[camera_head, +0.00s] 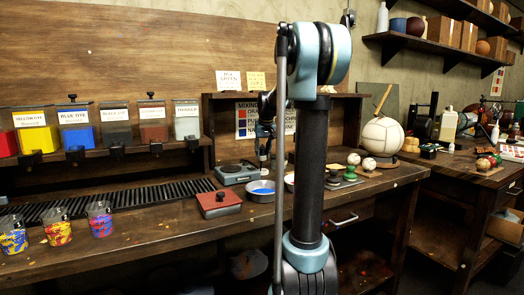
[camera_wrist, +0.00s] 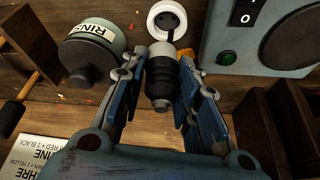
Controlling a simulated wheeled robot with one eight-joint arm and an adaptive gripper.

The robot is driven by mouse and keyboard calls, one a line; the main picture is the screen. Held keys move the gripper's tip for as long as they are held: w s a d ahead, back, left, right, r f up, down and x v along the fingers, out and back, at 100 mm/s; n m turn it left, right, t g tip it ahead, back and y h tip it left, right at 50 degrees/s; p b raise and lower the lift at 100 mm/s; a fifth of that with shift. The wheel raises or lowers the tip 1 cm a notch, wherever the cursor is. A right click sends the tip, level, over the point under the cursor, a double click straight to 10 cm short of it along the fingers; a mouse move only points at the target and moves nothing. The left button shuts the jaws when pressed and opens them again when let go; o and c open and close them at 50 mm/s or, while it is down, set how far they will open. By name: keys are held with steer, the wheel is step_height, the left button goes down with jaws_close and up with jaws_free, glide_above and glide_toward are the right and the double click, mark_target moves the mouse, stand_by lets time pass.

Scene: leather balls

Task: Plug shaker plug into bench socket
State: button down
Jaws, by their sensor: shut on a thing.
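In the wrist view my gripper (camera_wrist: 162,66) is shut on a dark plug (camera_wrist: 162,86) with a grey collar, held between the two blue fingers. The plug's far end points up the picture at a round white socket (camera_wrist: 154,24) with a dark centre. That end overlaps the socket's lower rim in the picture; I cannot tell whether they touch. No cord shows clearly. In the head view my arm stands across the middle and mostly hides the gripper, the plug and the socket.
A jar labelled RINSE (camera_wrist: 92,48) stands close left of the gripper. A grey box (camera_wrist: 226,38) with a switch and green button is close on the right.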

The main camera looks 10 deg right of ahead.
mark_target(264, 157)
steer(key=shift+f, duration=1.8)
steer(key=shift+y, duration=0.4)
steer(key=c, duration=2.4)
jaws_free()
steer(key=shift+s+d, duration=0.1)
steer(key=shift+s, duration=0.1)
steer(key=shift+f, duration=1.1)
steer(key=shift+s+f, duration=0.35)
steer(key=c, duration=2.4)
jaws_free()
steer(key=shift+w+r, duration=0.4)
steer(key=shift+w, duration=0.1)
steer(key=c, duration=2.4)
jaws_free()
steer(key=shift+s+r, duration=0.15)
steer(key=shift+r, duration=0.2)
steer(key=c, duration=2.4)
jaws_free()
